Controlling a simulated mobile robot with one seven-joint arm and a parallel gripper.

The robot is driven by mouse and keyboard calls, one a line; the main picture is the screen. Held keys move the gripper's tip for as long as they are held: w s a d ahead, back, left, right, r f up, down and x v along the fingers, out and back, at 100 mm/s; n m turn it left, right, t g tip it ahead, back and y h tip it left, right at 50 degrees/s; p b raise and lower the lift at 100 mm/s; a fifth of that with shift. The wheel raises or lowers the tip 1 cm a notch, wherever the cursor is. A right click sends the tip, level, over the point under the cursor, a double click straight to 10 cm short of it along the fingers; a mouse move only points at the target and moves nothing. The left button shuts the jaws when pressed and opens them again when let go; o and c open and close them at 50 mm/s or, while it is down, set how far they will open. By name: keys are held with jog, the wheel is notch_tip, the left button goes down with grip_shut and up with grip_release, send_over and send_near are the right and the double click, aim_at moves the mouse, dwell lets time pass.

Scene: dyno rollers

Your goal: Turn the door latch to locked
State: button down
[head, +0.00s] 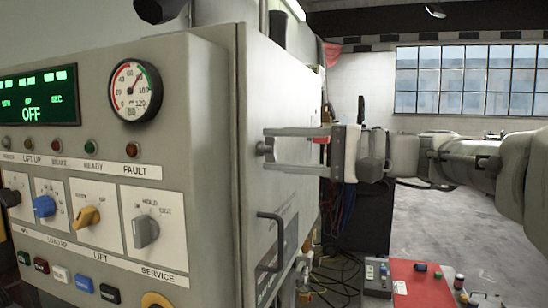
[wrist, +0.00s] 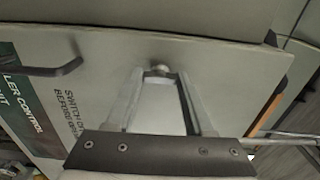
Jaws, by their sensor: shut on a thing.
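The door latch (head: 263,148) is a small grey knob on the side door (head: 285,110) of the control cabinet. My gripper (head: 267,149) reaches in from the right, one finger above the latch and one below, and is shut on it. In the wrist view the latch (wrist: 160,70) shows between the two fingertips (wrist: 160,76). The fingertips hide part of its sides. I cannot tell from its shape which way it is turned.
A dark door handle (head: 270,240) stands out below the latch. The cabinet's front panel (head: 120,200) carries knobs, lamps and a gauge (head: 135,91). A red and grey bench (head: 420,285) with small parts lies at the lower right. Cables hang behind the door.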

dwell(0.4)
jog(key=shift+c, duration=1.4)
grip_release()
jog(key=p+v, duration=0.3)
jog(key=v, duration=1.4)
jog(key=shift+d, duration=0.2)
jog(key=shift+s, duration=0.1)
